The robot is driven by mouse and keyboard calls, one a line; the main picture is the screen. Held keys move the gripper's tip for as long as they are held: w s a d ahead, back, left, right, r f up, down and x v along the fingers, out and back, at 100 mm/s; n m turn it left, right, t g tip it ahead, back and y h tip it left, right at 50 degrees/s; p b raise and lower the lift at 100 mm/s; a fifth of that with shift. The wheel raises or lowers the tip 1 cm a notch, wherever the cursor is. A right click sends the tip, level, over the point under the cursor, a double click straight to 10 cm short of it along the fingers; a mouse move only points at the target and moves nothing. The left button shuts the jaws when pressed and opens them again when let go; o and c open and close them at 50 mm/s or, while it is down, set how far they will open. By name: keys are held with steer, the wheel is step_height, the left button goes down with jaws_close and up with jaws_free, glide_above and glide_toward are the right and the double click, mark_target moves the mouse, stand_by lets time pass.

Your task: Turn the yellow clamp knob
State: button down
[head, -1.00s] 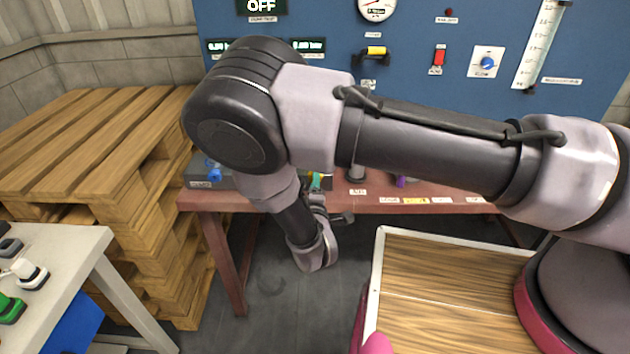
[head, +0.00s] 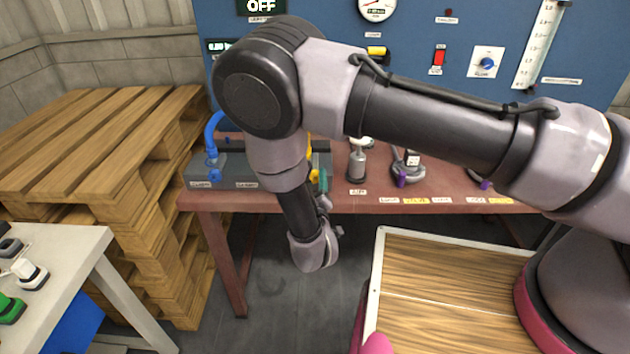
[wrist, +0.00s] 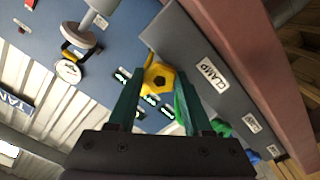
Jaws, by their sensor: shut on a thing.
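The yellow clamp knob (wrist: 158,79) sits between my gripper's fingertips in the wrist view, beside a grey block with a CLAMP label (wrist: 212,75). My gripper (wrist: 158,88) has its two teal fingers on either side of the knob and is shut on it. In the head view my gripper (head: 323,181) is at the bench's front edge, mostly hidden by my wrist. A bit of yellow (head: 314,174) shows beside it; my arm covers most of the clamp.
A blue clamp (head: 213,155) stands at the bench's left end. Green (wrist: 221,127) and blue (wrist: 272,151) knobs show in the wrist view. The red-brown bench (head: 345,202) also holds a grey cylinder (head: 357,165). Stacked pallets (head: 90,150) stand left.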

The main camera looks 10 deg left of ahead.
steer(key=shift+s, duration=0.1)
stand_by(0.3)
steer(key=shift+c, duration=1.6)
jaws_free()
steer(key=v, duration=1)
steer(key=shift+s, duration=0.35)
